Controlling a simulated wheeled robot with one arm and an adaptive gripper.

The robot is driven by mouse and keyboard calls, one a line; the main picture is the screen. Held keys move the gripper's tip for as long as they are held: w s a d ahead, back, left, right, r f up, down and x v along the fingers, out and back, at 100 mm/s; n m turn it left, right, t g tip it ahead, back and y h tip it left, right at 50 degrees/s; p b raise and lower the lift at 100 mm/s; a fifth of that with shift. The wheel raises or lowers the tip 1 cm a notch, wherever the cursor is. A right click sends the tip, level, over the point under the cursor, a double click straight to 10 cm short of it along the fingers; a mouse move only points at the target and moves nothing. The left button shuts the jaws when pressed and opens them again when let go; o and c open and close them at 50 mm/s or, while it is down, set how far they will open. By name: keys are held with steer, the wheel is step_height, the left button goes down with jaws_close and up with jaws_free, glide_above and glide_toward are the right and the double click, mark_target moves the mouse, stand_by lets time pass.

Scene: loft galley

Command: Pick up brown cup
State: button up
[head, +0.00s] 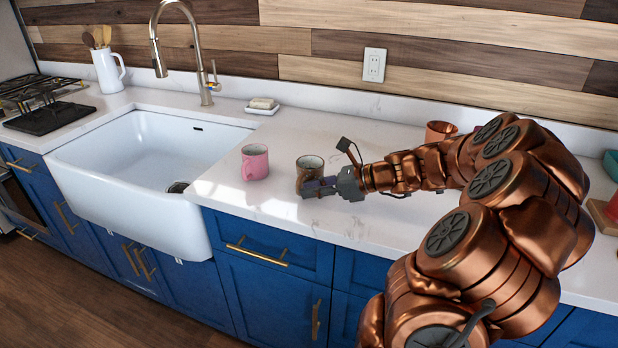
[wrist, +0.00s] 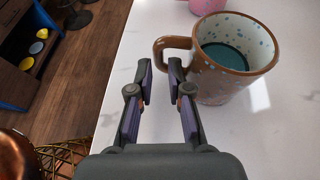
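The brown cup (head: 310,163) stands upright on the white counter, with a speckled pale inside. In the wrist view the brown cup (wrist: 238,63) is at the upper right, with its handle (wrist: 164,43) pointing left. My gripper (head: 318,186) is low at the near side of the cup and hides part of it in the head view. In the wrist view my gripper (wrist: 160,78) is open, with a narrow empty gap between its fingertips. The handle lies just beyond the tips; whether the right finger touches the cup I cannot tell.
A pink cup (head: 255,162) stands left of the brown cup, beside the white sink (head: 150,160). A soap dish (head: 262,108) and the faucet (head: 205,80) are behind. A copper cup (head: 440,131) stands behind my arm. The counter's front edge is close.

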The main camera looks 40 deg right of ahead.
steer(key=shift+x, duration=1.9)
steer(key=shift+a+r, duration=0.1)
jaws_close()
